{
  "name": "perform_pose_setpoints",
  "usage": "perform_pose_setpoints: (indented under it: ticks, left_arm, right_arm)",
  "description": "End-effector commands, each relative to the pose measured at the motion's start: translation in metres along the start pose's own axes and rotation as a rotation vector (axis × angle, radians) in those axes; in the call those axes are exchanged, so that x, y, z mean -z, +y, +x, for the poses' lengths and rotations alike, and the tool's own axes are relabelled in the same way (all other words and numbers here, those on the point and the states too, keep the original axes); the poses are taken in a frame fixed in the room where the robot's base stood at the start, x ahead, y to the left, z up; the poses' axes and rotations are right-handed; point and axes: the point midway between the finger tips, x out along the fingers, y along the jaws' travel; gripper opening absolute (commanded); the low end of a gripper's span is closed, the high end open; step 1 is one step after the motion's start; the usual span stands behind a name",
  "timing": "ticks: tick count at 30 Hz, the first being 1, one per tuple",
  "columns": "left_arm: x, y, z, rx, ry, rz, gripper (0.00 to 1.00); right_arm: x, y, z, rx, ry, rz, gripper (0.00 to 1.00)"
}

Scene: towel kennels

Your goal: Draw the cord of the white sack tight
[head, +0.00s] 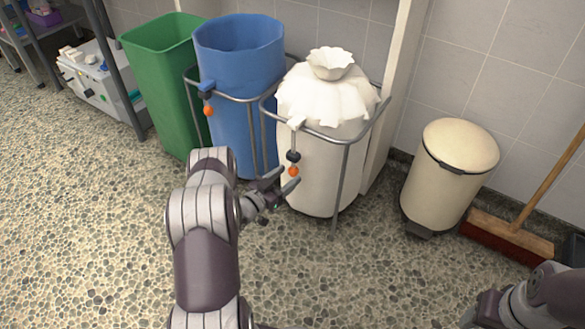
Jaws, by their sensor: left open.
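The white sack (313,166) hangs upright in a grey metal frame. Its top is gathered into a pleated neck with a small ruffled mouth (331,64). Its cord hangs down at the front left, with a dark toggle (293,156) and an orange bead (293,171) at the lower end. My left gripper (283,182) is open, with its fingers close to the orange bead. I cannot tell whether they touch it. My right arm shows at the lower right corner; its gripper's fingertips cannot be made out.
A blue sack (240,60) with an orange bead (208,111) stands open in a frame to the left, beside a green bin (165,85). A cream pedal bin (447,180) and a broom (508,236) stand to the right. The pebbled floor in front is clear.

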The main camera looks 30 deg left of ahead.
Motion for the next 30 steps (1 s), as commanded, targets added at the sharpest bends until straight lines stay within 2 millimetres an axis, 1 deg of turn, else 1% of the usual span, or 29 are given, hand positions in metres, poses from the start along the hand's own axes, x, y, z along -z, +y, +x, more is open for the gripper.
perform_pose_setpoints:
  ticks: [1, 3, 6, 9, 12, 16, 29, 30]
  left_arm:
    - [0.009, -0.001, -0.015, 0.005, -0.001, -0.004, 0.57]
    - [0.008, -0.001, -0.035, 0.006, -0.001, -0.005, 0.57]
    - [0.007, -0.001, -0.06, 0.006, -0.001, -0.003, 0.57]
    - [0.004, -0.001, -0.078, 0.004, 0.0, -0.003, 0.57]
    - [0.003, -0.001, -0.088, 0.002, 0.0, -0.001, 0.57]
    - [0.001, 0.0, -0.092, 0.0, 0.001, 0.0, 0.57]
    - [0.0, 0.0, -0.092, 0.0, 0.0, -0.001, 0.57]
    - [-0.002, 0.0, -0.092, 0.0, -0.012, -0.002, 0.57]
  right_arm:
    - [0.002, 0.0, -0.016, 0.0, 0.0, 0.0, 0.59]
    - [0.003, 0.0, -0.025, 0.0, 0.001, 0.0, 0.59]
    - [0.004, 0.0, -0.035, 0.0, 0.001, 0.0, 0.59]
    - [0.005, 0.0, -0.04, 0.0, 0.0, 0.0, 0.59]
    - [0.005, 0.0, -0.043, 0.0, 0.0, 0.0, 0.59]
    - [0.005, 0.0, -0.042, 0.0, 0.0, 0.0, 0.59]
    - [0.005, 0.0, -0.042, 0.0, 0.0, 0.0, 0.59]
    - [0.005, 0.0, -0.042, 0.0, 0.0, 0.0, 0.59]
